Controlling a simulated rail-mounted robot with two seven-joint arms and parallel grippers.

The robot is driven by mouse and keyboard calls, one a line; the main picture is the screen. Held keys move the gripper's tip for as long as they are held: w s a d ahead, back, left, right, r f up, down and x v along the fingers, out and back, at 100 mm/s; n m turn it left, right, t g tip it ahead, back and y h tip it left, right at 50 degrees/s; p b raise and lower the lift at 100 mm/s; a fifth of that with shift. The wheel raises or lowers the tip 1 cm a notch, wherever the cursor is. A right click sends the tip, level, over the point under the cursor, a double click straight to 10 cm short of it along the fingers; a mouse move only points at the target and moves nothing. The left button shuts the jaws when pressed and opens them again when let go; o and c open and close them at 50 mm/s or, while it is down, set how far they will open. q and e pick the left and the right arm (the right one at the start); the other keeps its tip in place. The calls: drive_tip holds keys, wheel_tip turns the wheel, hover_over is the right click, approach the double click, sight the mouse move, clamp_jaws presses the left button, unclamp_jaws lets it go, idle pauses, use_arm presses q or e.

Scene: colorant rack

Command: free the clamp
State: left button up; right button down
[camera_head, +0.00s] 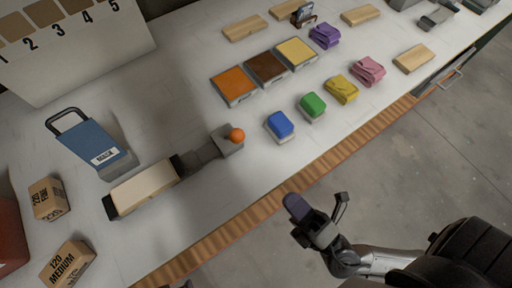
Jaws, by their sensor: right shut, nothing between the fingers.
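A long cream block with black ends (143,187) lies on the white bench, joined in line with grey stepped metal parts (200,156). An orange ball knob (237,135) sits on the grey end piece; this assembly looks like the clamp. I cannot tell from this view whether its jaws are tight or loose. My right gripper (298,206) is shut and empty, over the floor in front of the bench edge, to the lower right of the knob and apart from it. My left gripper is not clearly in view.
A blue tool with a black loop handle (92,141) lies behind the cream block. Cardboard boxes (48,198) stand at the left. Orange, brown and yellow trays (233,85), blue and green blocks (280,125) and folded cloths (341,88) lie to the right. Bare bench surrounds the knob.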

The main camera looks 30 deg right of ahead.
idle(0.3)
approach(237, 135)
drive_tip(key=shift+w+f, duration=0.45)
drive_tip(key=shift+f, duration=0.25)
drive_tip(key=shift+p+x, duration=1.25)
drive_tip(key=shift+x, duration=1.5)
drive_tip(key=shift+r, duration=0.1)
